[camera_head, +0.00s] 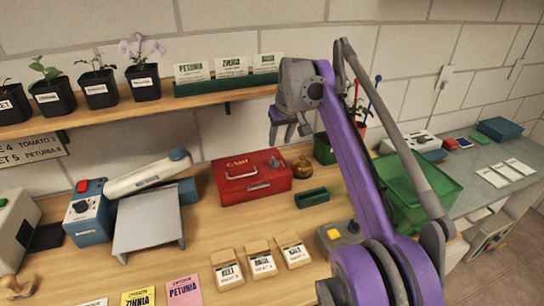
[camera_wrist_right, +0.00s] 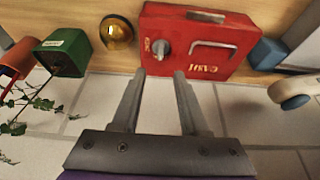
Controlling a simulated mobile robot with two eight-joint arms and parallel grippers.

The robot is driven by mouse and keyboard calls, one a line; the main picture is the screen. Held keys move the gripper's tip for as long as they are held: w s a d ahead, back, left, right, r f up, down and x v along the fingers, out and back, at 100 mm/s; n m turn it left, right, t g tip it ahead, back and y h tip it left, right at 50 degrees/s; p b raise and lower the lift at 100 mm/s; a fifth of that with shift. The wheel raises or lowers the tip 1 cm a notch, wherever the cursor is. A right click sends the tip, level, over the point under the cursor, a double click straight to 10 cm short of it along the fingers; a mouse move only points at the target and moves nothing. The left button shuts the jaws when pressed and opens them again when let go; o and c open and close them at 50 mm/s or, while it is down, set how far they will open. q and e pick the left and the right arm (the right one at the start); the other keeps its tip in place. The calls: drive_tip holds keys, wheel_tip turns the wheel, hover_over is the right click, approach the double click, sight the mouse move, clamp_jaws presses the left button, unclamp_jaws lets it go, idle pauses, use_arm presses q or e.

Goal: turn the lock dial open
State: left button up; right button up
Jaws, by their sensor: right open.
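A red cash box (camera_head: 250,182) with a chrome handle stands on the wooden bench against the wall. Its grey lock dial (camera_head: 274,163) is at the right end of its top. In the right wrist view the box (camera_wrist_right: 200,45) appears upside down, with the dial (camera_wrist_right: 160,48) just beyond my fingertips. My right gripper (camera_head: 288,133) is open and empty, raised above and behind the box near the wall. In the wrist view its two fingers (camera_wrist_right: 158,75) are parallel and apart, roughly in line with the dial and not visibly touching it. My left gripper is not in view.
A brass round object (camera_head: 302,166) and a green tray (camera_head: 311,197) sit right of the box. A blue device with a white arm (camera_head: 148,175) stands left. Seed packets (camera_head: 262,262) lie in front. A shelf (camera_head: 215,97) with potted seedlings runs above.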

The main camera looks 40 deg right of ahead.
sight(274, 159)
drive_tip(key=b+x, duration=0.1)
drive_tip(key=x, duration=0.8)
drive_tip(key=shift+w+a+f, duration=0.1)
drive_tip(key=shift+f, duration=0.25)
clamp_jaws()
